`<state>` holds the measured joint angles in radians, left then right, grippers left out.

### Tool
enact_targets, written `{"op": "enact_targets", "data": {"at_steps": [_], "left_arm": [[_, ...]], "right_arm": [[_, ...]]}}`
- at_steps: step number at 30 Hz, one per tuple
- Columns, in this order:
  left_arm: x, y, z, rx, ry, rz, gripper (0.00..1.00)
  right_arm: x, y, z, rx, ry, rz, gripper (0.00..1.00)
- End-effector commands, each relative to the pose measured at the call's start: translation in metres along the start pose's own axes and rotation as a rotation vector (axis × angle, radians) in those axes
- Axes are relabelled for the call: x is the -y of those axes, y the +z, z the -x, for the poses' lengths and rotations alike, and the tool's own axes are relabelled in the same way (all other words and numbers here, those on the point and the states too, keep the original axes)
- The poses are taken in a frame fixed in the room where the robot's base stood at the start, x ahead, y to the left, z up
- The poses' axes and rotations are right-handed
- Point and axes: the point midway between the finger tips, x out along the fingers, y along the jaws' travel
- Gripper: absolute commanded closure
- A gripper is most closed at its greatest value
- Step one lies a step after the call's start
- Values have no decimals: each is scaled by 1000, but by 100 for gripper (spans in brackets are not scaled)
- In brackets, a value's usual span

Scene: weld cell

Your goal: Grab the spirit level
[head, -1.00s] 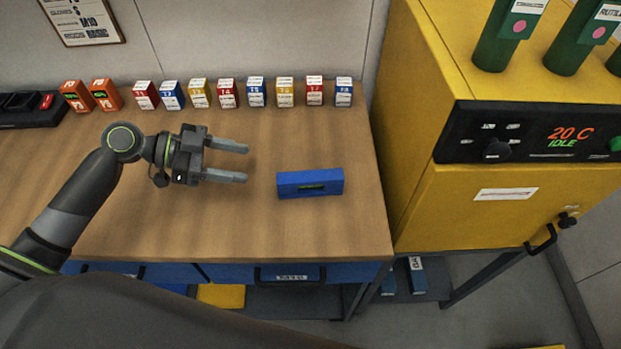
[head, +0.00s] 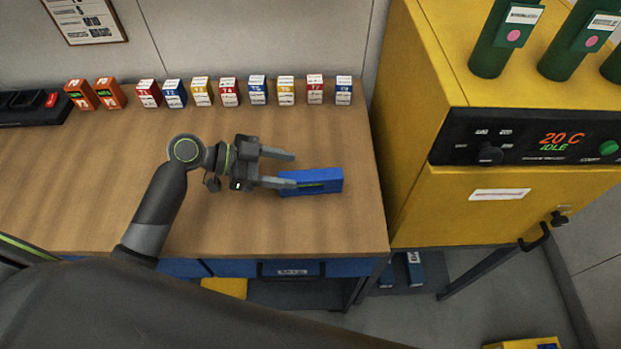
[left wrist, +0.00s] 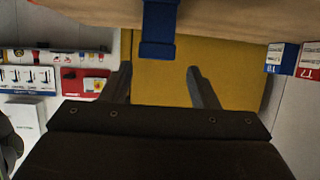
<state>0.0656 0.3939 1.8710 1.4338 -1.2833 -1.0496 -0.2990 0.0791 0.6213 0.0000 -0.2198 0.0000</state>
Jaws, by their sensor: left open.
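The spirit level (head: 320,182) is a blue bar with a greenish window in its side, lying on the wooden bench near its right end. My left gripper (head: 291,169) is open and empty, coming from the left, with its fingertips at the level's left end. The near finger overlaps that end in the head view; I cannot tell if they touch. In the left wrist view the level (left wrist: 158,30) shows end-on at the top, centred between the spread fingers (left wrist: 159,72) but above their tips. My right gripper is not in view.
A row of several small coloured boxes (head: 258,90) stands along the back of the wooden bench (head: 110,180). A black device (head: 35,108) sits at the back left. A yellow oven cabinet (head: 410,140) with green cylinders on top stands close on the right. The bench around the level is clear.

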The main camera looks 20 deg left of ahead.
Motion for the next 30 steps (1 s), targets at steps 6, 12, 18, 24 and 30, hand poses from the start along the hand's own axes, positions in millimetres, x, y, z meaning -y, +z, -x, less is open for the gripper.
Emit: {"op": "enact_targets", "data": {"at_steps": [6, 12, 18, 24, 30], "left_arm": [[-4, -1, -20, -4, 1, 6, 45], [-5, 2, -43, -3, 0, 3, 45], [-5, 5, -51, 0, 0, 1, 45], [-5, 5, -50, 0, 0, 0, 49], [-5, 5, -50, 0, 0, 1, 76]], "right_arm": [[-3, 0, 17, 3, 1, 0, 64], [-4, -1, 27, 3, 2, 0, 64], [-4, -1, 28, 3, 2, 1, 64], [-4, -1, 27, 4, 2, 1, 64], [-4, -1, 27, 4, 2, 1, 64]]}}
